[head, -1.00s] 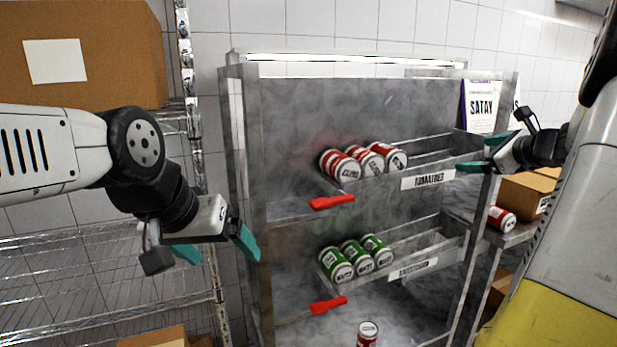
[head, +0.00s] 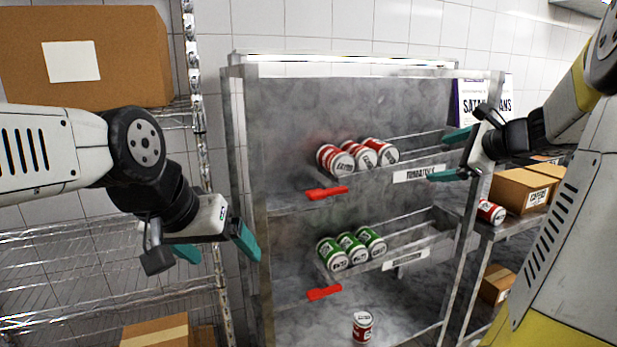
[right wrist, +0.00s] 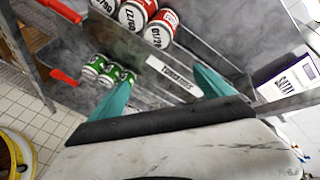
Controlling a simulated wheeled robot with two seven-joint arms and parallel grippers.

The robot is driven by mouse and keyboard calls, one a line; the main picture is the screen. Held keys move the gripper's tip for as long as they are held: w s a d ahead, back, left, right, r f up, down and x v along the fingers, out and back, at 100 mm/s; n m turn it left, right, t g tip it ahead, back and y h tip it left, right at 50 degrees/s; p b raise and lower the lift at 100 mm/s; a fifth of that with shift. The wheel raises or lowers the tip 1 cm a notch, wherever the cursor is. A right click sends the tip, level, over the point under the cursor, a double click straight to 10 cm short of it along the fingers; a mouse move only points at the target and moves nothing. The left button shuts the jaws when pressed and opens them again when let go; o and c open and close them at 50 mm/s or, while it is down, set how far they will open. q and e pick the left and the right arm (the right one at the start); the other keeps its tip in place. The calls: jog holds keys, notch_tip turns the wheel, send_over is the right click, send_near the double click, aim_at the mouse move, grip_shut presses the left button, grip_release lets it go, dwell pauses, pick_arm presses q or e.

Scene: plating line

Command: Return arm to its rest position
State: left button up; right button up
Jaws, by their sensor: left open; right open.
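My left gripper (head: 215,247) hangs at the left of the metal rack, open and empty, with teal fingers pointing down. My right gripper (head: 452,156) is open and empty in front of the upper right side of the rack, near the end of the tomatoes channel. Its teal fingers also show in the right wrist view (right wrist: 160,92), apart, with nothing between them but the rack behind. Red-and-white cans (head: 358,155) lie in a row in the upper channel, and green cans (head: 351,249) lie in the lower channel.
A single red can (head: 362,327) stands on the rack's bottom. Another red can (head: 491,212) lies on the side table by cardboard boxes (head: 521,191). Red tabs (head: 327,192) stick out at the channel ends. A wire shelf with a large box (head: 120,60) stands at left.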

jog(key=s+a+f+n+g+y, duration=0.15)
jog(key=s+a+n+g, duration=0.25)
jog(key=s+a+n, duration=0.9)
jog(key=s+a+f+n+g+h, duration=0.1)
jog(key=s+a+f+n+h, duration=0.1)
jog(key=s, duration=0.4)
jog(key=s+a+f+n+h, duration=0.2)
jog(key=s+a+f+n, duration=0.1)
jog(key=s+n, duration=0.3)
jog(key=shift+s+a+f+n+g, duration=0.2)
jog(key=shift+f+n+g, duration=0.2)
jog(key=shift+f+n, duration=0.45)
